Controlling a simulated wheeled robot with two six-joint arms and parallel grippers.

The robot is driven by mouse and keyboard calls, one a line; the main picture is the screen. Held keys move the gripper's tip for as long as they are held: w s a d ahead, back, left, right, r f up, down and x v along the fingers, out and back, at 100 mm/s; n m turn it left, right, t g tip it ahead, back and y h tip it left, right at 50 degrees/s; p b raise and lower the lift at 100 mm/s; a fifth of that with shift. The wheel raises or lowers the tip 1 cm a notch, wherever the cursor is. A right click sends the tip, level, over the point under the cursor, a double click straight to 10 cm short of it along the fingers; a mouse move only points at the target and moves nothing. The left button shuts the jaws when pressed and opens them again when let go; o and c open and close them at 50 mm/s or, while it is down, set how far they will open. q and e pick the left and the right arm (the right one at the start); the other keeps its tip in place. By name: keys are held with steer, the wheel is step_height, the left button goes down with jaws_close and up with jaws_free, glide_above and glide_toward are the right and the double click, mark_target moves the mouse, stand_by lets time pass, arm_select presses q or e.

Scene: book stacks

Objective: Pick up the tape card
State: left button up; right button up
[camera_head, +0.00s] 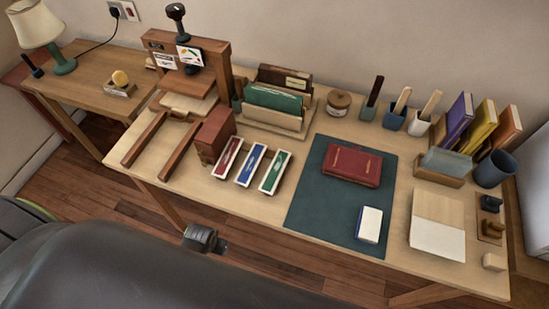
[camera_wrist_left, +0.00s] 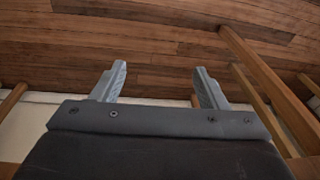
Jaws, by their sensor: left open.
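No card is clearly marked as the tape card. Three narrow white-edged pieces with red (camera_head: 227,158), blue (camera_head: 250,166) and green (camera_head: 274,172) strips lie side by side on the desk, left of the mat. A small card with coloured marks (camera_head: 190,56) is on the wooden press at the back left. I cannot tell which of these is the tape card. My left gripper (camera_wrist_left: 160,70) is open and empty in the left wrist view, with floorboards and wooden legs beyond it. No card shows there. My right gripper is not in view.
A red book (camera_head: 352,165) and a white-and-blue block (camera_head: 369,225) lie on the dark green mat (camera_head: 310,200). A reddish wooden block (camera_head: 214,135) stands left of the strips. Folder racks, cups and upright books line the back and right.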

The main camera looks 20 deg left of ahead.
arm_select(q)
steer(key=w+d+r+p, duration=0.1)
steer(key=w+r+p, duration=0.15)
steer(key=r, duration=0.65)
steer(key=w+d+r+p, duration=0.15)
steer(key=w+r, duration=0.25)
steer(key=r, duration=0.5)
steer(key=w+d+r+m+g+h+p, duration=0.1)
steer(key=w+d+r+p, duration=0.1)
steer(key=w+d+r, duration=0.45)
steer(key=w+d+r+g+p, duration=0.15)
steer(key=w+d+r, duration=0.25)
steer(key=w+r, duration=0.55)
glide_above(270, 180)
steer(key=shift+t, duration=0.35)
step_height(270, 180, down, 9)
steer(key=shift+a+f, duration=0.1)
steer(key=shift+a, duration=0.05)
steer(key=shift+f+p, duration=0.5)
steer(key=shift+f, duration=0.15)
steer(key=shift+d+f, duration=0.15)
steer(key=shift+f, duration=0.85)
steer(key=shift+d+f, duration=0.1)
steer(key=shift+f, duration=0.9)
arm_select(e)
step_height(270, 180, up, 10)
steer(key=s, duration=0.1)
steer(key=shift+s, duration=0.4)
